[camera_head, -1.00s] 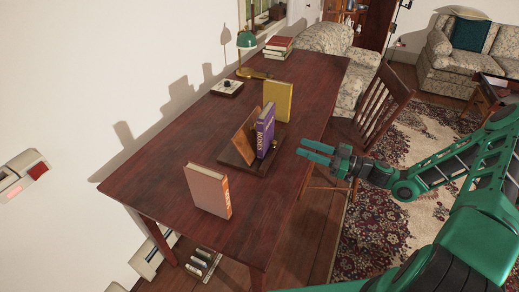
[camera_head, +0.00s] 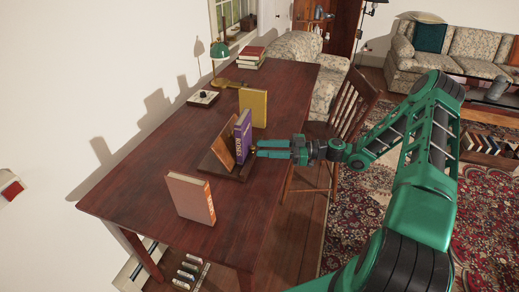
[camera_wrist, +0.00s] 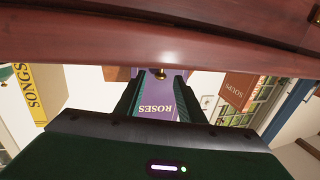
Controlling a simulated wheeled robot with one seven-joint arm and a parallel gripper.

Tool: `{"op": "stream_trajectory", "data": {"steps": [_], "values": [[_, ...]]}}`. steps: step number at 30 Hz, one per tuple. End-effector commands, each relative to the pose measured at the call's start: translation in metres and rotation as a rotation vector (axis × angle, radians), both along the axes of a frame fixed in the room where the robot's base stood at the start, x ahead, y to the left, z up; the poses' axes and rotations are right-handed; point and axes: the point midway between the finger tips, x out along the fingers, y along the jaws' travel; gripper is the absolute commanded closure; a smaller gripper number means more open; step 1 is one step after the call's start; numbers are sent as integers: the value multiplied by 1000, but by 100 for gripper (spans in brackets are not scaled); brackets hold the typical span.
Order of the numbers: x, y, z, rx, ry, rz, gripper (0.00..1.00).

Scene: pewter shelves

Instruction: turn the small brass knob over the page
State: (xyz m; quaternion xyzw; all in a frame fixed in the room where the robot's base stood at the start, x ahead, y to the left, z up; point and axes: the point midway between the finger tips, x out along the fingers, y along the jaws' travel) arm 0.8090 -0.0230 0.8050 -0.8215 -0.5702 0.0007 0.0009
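A purple book marked ROSES (camera_head: 243,137) stands on a wooden book stand (camera_head: 237,173) on the desk, in front of a tilted brown panel (camera_head: 221,143). The small brass knob (camera_wrist: 158,74) sits at the front of the stand before the book, and in the wrist view it shows between and just beyond my fingertips. My gripper (camera_head: 262,148) is level at the desk's right side, its fingers pointing at the book. The fingers are apart with nothing between them, as the wrist view of my gripper (camera_wrist: 157,88) also shows. In the head view the fingertips partly cover the knob.
On the desk (camera_head: 165,150) stand a salmon book (camera_head: 190,198) nearer and a yellow book (camera_head: 254,107) farther back. A wooden chair (camera_head: 350,105) stands right of the desk.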

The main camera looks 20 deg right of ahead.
Motion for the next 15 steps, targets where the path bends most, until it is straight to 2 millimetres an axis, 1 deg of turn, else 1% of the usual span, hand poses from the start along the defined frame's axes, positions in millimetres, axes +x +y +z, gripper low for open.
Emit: {"op": "stream_trajectory", "data": {"steps": [1,3,6,15], "values": [[2,6,0,1,0,2,65],[4,12,0,0,0,1,65],[6,18,0,0,-1,1,65],[7,20,0,0,-1,0,65]]}}
